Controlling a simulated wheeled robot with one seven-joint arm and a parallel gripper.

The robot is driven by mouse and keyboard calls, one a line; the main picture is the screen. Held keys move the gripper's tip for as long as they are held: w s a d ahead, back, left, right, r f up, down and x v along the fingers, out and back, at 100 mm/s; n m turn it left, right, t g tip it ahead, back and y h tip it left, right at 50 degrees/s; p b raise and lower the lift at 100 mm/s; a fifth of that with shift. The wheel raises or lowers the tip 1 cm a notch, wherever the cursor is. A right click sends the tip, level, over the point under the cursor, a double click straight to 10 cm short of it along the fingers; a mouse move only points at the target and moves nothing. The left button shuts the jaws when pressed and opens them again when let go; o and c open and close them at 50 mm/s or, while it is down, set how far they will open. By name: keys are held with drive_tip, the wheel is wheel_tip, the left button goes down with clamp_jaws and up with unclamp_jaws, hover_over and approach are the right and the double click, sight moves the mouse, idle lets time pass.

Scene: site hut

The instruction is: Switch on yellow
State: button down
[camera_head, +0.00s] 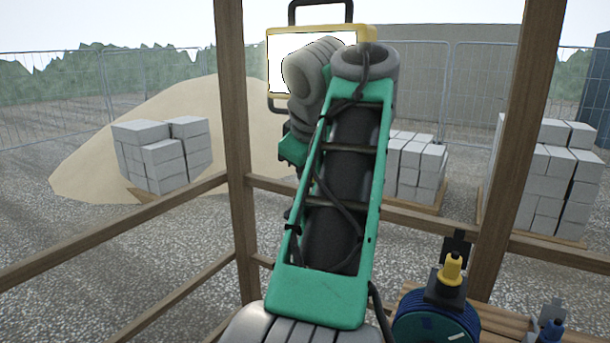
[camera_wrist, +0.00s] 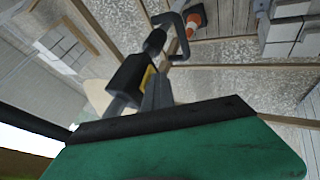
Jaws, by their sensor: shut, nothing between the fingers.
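A work light with a yellow frame (camera_head: 371,33) and a black handle stands behind my arm. Its left part shows a bright white panel (camera_head: 281,62); my arm hides much of the rest, and I see no switch clearly. A small yellow piece (camera_head: 452,268) stands on a dark block above a blue reel at the lower right. My gripper (camera_wrist: 157,72) shows in the wrist view as narrow dark fingers beyond the green and black wrist edge, shut and empty. A dark block with a yellow strip lies close beside them; contact cannot be told. In the head view my arm hides the gripper.
Wooden posts (camera_head: 236,150) and rails frame the opening around my arm. The blue reel (camera_head: 437,318) and a small blue piece (camera_head: 552,329) are on a slatted bench (camera_head: 500,322). Grey blocks (camera_head: 163,155), a sand heap and a fence are outside. A cone (camera_wrist: 195,20) shows in the wrist view.

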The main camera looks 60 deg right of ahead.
drive_tip(key=shift+r+p, duration=0.9)
drive_tip(key=shift+r, duration=0.05)
drive_tip(key=a+f+p+v, duration=0.1)
drive_tip(key=a+p+v, duration=0.1)
drive_tip(key=p+v, duration=0.7)
wheel_tip(320, 180, up, 3)
drive_tip(key=shift+s+a+f, duration=0.15)
drive_tip(key=shift+s+a, duration=0.15)
drive_tip(key=shift+a, duration=0.7)
